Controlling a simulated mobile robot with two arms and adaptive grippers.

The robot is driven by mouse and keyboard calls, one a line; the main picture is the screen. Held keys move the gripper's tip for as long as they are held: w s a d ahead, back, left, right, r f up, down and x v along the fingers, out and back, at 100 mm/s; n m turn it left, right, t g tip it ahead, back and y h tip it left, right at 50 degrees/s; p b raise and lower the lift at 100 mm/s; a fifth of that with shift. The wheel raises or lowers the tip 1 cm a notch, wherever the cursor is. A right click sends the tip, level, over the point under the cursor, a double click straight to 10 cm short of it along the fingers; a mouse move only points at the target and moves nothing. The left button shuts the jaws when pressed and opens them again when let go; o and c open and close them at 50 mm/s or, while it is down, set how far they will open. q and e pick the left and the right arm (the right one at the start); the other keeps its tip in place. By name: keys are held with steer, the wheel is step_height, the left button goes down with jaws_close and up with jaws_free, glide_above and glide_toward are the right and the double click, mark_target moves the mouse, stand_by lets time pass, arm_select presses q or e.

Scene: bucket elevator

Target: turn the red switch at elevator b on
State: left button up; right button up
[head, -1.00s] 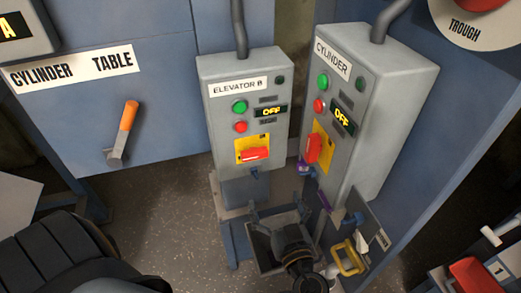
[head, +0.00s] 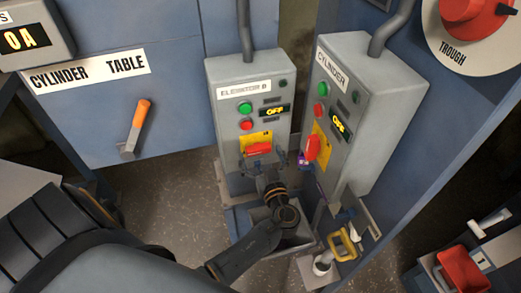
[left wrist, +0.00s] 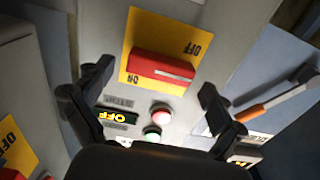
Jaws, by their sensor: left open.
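The grey elevator B box (head: 279,88) stands in the middle of the head view, with its small display reading OFF. Its red switch (head: 258,149) lies horizontal on a yellow plate (head: 247,138) low on the front. The switch also shows close up in the left wrist view (left wrist: 160,73), upside down, with OFF and ON printed on the plate. My left gripper (head: 265,164) is open just below and in front of the switch. In the wrist view its fingers (left wrist: 152,82) stand apart on either side of the switch, with no visible contact. My right gripper is not in view.
The cylinder box (head: 385,100) with its own red switch (head: 313,148) stands close on the right. A cylinder table panel with an orange handle (head: 141,115) is at left. A yellow handle (head: 347,250) is low right. A trough dial (head: 470,15) is upper right.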

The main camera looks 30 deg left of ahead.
arm_select(q)
steer(key=c, duration=1.2)
steer(key=shift+o, duration=0.2)
steer(key=shift+w+f+m+b, duration=0.1)
steer(key=shift+f+m+b, duration=0.1)
steer(key=shift+m+b, duration=1.4)
steer(key=shift+b, duration=0.2)
steer(key=m+b, duration=0.2)
steer(key=m, duration=0.1)
steer(key=shift+w+m, duration=0.1)
steer(key=shift+m, duration=0.2)
steer(key=m, duration=0.2)
steer(key=shift+d+m+b, duration=0.1)
steer(key=shift+m+b, duration=0.25)
steer(key=shift+m, duration=0.05)
steer(key=m, duration=0.2)
steer(key=shift+r+m, duration=0.1)
steer(key=shift+m, duration=0.3)
steer(key=m, duration=0.5)
steer(key=shift+w, duration=0.1)
steer(key=shift+m, duration=0.4)
